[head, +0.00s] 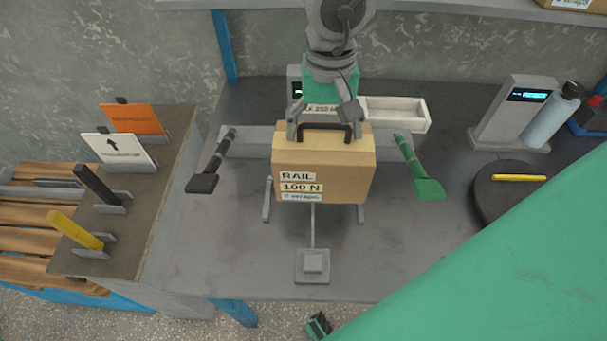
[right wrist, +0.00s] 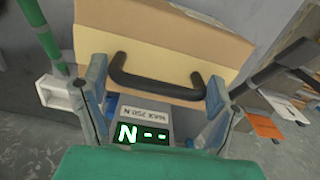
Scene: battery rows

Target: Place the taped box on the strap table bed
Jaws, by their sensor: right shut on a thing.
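The taped box (head: 322,172) is tan cardboard with a paler tape band, a black handle and labels reading "RAIL", "100 N" and "2 wraps". My right gripper (head: 324,120) is shut on its handle from above; the handle (right wrist: 160,86) shows between the fingers in the right wrist view. The box is upright in front of the grey strap table bed (head: 260,138), between a black arm (head: 212,160) and a green arm (head: 418,165). It hides much of the bed. I cannot tell whether it touches the bed. My left gripper is not in view.
A white tray (head: 396,112) is behind the box. A round dark turntable (head: 500,205), a grey display unit (head: 512,112) and a bottle (head: 550,122) stand right. A side stand (head: 120,240) holds signs and bars at left. A pedal (head: 312,264) is in front.

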